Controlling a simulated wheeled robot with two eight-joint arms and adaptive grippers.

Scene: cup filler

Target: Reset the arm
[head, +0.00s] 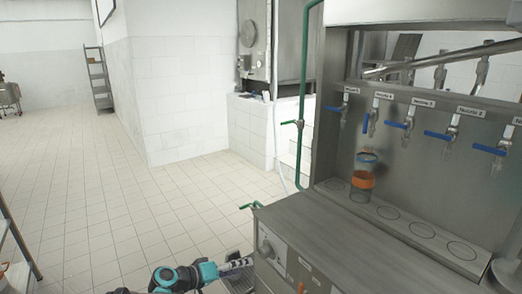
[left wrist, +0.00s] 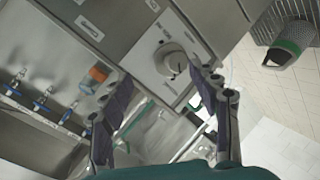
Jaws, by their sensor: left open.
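My left gripper (head: 238,264) is low at the bottom of the head view, beside the front of the metal counter. Its jaws are open and empty in the left wrist view (left wrist: 160,95), with a finger on each side of the picture. A clear cup with an orange band (head: 362,180) stands upright on the counter below the row of taps, well away from the gripper. The cup also shows in the left wrist view (left wrist: 97,74). My right gripper is in neither view.
Several blue-handled taps (head: 400,125) line the dispenser's back panel. A control knob (left wrist: 172,63) is on the counter's front, close ahead of the left gripper. A metal tray (left wrist: 268,20) is beside the counter, with a grey, green-banded object (left wrist: 283,54). The tiled floor (head: 130,210) is open at left.

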